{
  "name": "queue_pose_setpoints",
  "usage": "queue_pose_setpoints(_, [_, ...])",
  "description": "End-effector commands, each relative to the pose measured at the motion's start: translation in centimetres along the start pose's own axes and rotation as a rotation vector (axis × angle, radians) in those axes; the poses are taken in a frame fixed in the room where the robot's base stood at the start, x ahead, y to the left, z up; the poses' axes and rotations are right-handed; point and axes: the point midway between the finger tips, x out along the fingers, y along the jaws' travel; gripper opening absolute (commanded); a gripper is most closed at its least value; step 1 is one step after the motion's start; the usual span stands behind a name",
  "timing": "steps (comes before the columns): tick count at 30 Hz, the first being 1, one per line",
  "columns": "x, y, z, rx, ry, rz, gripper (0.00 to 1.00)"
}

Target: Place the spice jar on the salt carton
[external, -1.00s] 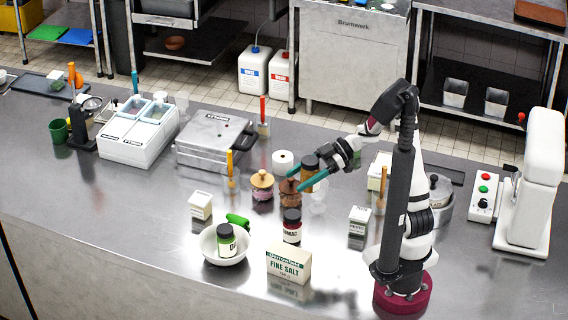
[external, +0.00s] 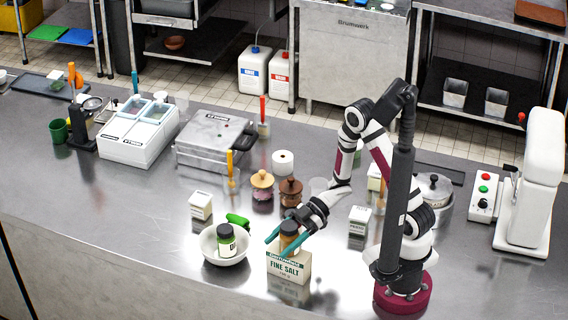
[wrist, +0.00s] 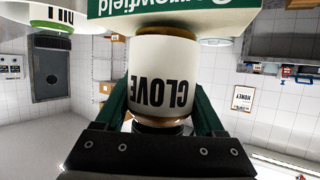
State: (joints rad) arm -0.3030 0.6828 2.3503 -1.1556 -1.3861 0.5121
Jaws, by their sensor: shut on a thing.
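The spice jar (external: 289,238) is brown, with a dark lid and a white label reading CLOVE in the wrist view (wrist: 160,75). My gripper (external: 276,248) is shut on it, one teal finger on each side. I cannot tell whether jar and carton touch or a small gap is left.
A white bowl (external: 206,254) with a green-labelled jar (external: 226,240) stands close left of the carton. A small white box (external: 359,222) stands to the right. Two lidded jars (external: 262,186) (external: 291,191) stand behind. The counter front left is clear.

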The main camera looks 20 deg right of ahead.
Motion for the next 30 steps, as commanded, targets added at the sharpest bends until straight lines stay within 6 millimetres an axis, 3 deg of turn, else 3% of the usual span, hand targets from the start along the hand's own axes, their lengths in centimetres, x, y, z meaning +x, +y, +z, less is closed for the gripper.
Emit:
queue_pose_setpoints(9, [0.1,0.1,0.3,0.000,0.001,0.001,0.00])
queue_pose_setpoints(10, [0.1,0.1,0.3,0.000,0.000,0.001,0.76])
queue_pose_setpoints(14, [0.1,0.1,0.2,-0.001,0.000,0.001,1.00])
queue_pose_setpoints(26, [0.0,0.1,0.1,-0.001,0.001,0.001,1.00])
queue_pose_setpoints(30, [-1.8,0.2,-0.1,-0.001,0.001,0.007,1.00])
